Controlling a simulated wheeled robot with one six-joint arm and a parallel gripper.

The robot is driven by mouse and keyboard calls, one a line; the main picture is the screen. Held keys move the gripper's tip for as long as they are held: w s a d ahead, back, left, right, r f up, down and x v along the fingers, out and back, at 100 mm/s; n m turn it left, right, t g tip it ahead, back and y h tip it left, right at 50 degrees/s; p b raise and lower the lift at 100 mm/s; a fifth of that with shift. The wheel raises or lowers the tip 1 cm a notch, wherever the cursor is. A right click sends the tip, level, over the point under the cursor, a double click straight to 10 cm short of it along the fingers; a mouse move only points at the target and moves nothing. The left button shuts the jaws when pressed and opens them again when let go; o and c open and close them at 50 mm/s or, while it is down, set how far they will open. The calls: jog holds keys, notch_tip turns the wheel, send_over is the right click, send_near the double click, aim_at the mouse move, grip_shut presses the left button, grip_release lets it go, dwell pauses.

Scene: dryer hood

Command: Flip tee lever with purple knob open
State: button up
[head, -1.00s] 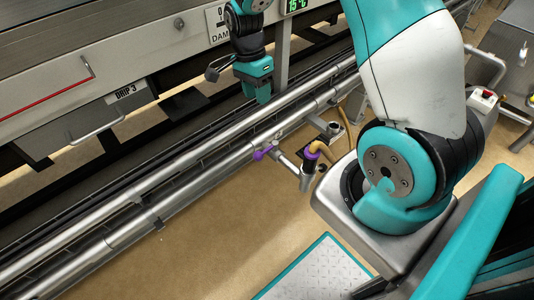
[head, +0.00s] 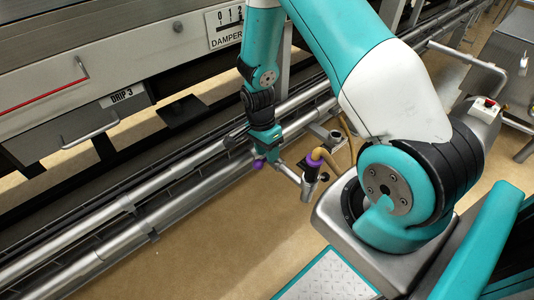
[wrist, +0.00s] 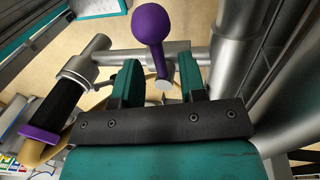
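The purple knob (wrist: 151,24) of the tee lever stands out ahead of my gripper in the wrist view, centred between the fingers and a little beyond their tips. In the head view the purple knob (head: 258,164) shows just below my gripper (head: 265,148). In the wrist view my gripper (wrist: 160,80) is open, with a finger on each side of the lever's stem. I cannot tell whether either finger touches it. The metal tee pipe (wrist: 190,58) runs crosswise behind the fingers. A hose end with a purple ring (head: 312,162) sits right of the knob.
Long steel pipes (head: 190,168) run diagonally beside the lever. A drawer marked DRIP 3 (head: 75,120) is at the left. A tan hose (head: 345,140) curves close to the tee. Open floor (head: 215,235) lies in front.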

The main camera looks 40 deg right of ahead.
jog(key=shift+f, duration=0.2)
grip_shut()
